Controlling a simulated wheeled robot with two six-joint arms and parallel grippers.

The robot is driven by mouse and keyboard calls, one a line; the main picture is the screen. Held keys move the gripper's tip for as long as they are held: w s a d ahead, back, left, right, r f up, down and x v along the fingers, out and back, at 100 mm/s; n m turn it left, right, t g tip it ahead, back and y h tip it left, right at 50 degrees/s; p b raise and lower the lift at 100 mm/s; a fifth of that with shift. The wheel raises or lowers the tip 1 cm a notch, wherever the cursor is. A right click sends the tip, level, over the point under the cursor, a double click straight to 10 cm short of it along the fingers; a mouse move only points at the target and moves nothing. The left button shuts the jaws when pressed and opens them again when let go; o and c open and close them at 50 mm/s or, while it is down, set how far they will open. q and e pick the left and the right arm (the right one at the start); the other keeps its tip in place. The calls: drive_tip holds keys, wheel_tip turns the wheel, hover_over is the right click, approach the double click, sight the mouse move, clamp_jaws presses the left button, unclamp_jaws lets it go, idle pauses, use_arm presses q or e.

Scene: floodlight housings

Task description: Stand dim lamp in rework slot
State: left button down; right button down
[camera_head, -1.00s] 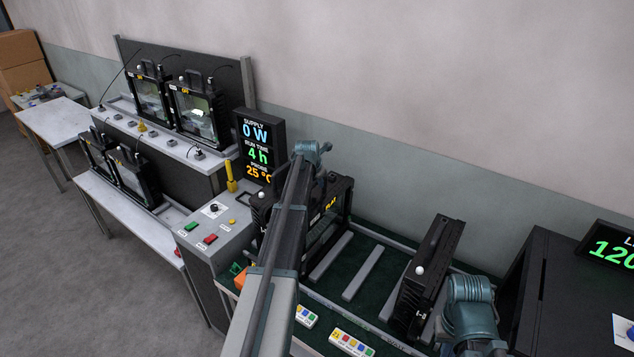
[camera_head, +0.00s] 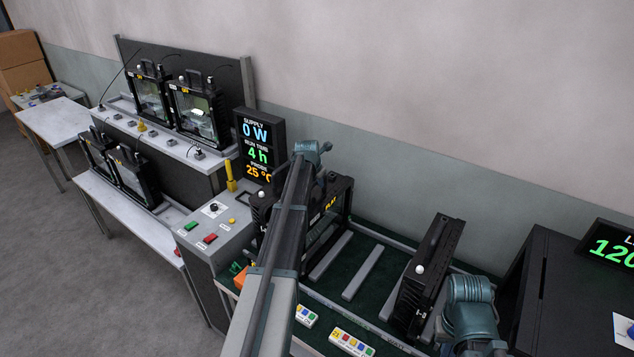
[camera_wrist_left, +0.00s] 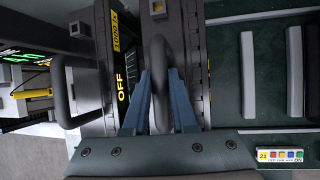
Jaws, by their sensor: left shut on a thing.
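My left gripper (camera_wrist_left: 160,85) is shut on the black handle of a dark lamp (camera_wrist_left: 191,45). The handle runs between the two blue fingers, and yellow lettering reading OFF is beside them. In the head view this lamp (camera_head: 338,208) is partly hidden behind my left arm, at the left end of a green rack (camera_head: 377,297) with pale dividers. The fingers are hidden there. I cannot tell whether the lamp touches the rack floor. Another dark lamp (camera_head: 430,270) stands slightly tilted toward the right of the rack. My right gripper is not in view; only part of that arm shows.
Green floor with pale dividers lies free between the two lamps. A control box (camera_head: 217,232) with coloured buttons and a display (camera_head: 259,145) reading 0 W stand left. Several lamps stand on a test bench (camera_head: 185,150). A black cabinet (camera_head: 565,295) is right.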

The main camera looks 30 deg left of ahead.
use_arm(q)
drive_tip(key=shift+s+d+f, duration=0.15)
drive_tip(key=shift+s, duration=0.1)
idle(0.4)
drive_tip(key=c, duration=0.8)
unclamp_jaws()
drive_tip(key=shift+w+f, duration=0.1)
drive_tip(key=shift+o, duration=0.8)
drive_tip(key=shift+p+v, duration=0.5)
drive_tip(key=shift+v, duration=0.3)
drive_tip(key=p+v, duration=1)
drive_tip(key=v, duration=0.2)
drive_tip(key=shift+r+p, duration=0.2)
drive_tip(key=shift+p, duration=0.1)
